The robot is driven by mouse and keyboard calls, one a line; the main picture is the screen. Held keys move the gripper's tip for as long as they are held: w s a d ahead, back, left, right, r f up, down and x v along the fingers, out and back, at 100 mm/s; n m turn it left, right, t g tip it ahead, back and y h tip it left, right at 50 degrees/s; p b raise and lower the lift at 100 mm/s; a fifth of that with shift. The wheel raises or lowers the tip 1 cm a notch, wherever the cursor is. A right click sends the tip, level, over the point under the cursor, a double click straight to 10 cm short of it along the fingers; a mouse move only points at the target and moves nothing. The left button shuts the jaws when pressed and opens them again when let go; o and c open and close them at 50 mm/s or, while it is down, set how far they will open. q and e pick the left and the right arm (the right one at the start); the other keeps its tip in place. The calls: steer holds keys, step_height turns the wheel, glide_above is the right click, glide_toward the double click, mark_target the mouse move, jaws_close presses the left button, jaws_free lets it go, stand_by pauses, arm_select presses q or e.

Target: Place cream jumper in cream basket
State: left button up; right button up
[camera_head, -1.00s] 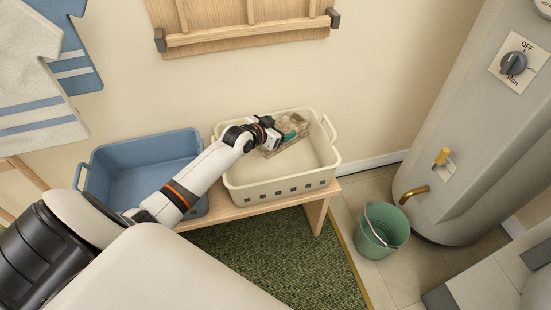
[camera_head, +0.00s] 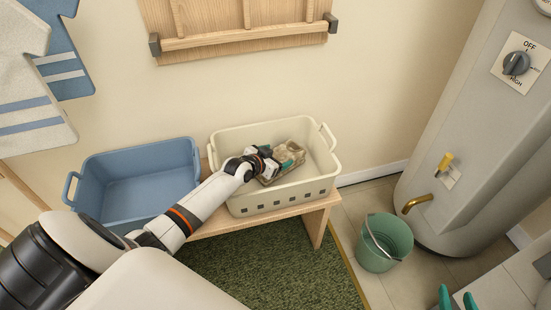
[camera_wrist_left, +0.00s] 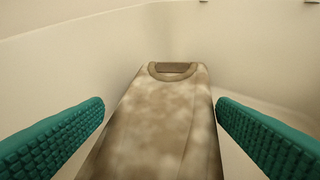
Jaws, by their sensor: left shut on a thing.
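The cream jumper (camera_head: 294,153) is a folded, mottled beige-brown bundle inside the cream basket (camera_head: 282,197). In the left wrist view the jumper (camera_wrist_left: 160,125) shows a rounded collar at its far end and lies between the green fingers. My left gripper (camera_head: 283,163) reaches into the basket from the left and is shut on the jumper. Whether the jumper touches the basket floor, I cannot tell. The basket's pale walls (camera_wrist_left: 60,65) surround it in the wrist view. My right gripper (camera_head: 458,300) shows only its green fingertips at the bottom right, apart and empty.
A blue basket (camera_head: 140,187) stands left of the cream one on a wooden bench (camera_head: 255,222). A green bucket (camera_head: 383,243) and a grey boiler (camera_head: 455,150) with a brass tap are to the right. Striped garments (camera_head: 28,100) hang at the left. A wooden rack (camera_head: 240,40) is on the wall.

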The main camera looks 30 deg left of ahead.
steer(key=shift+w+r, duration=0.1)
steer(key=shift+r, duration=0.05)
arm_select(q)
steer(key=o, duration=1.3)
steer(key=shift+f, duration=0.1)
arm_select(e)
steer(key=shift+w+a+r+t, duration=0.1)
steer(key=shift+r+t, duration=0.1)
steer(key=shift+t, duration=0.1)
arm_select(q)
steer(key=p+v, duration=0.2)
steer(key=v, duration=0.3)
steer(key=shift+s+r+p, duration=0.25)
steer(key=shift+r+p, duration=0.05)
steer(key=shift+p, duration=0.05)
steer(key=p+v, duration=0.2)
steer(key=v, duration=0.4)
steer(key=shift+s, duration=0.2)
arm_select(e)
steer(key=s+d+f+g+h, duration=0.1)
steer(key=s+d+f+g, duration=0.1)
steer(key=s+g, duration=0.3)
steer(key=s+d+f+g+h, duration=0.1)
steer(key=s+f+g, duration=0.3)
steer(key=s, duration=0.4)
steer(key=shift+d+f+g+h, duration=0.2)
steer(key=shift+d+g+h, duration=0.15)
steer(key=shift+d, duration=0.5)
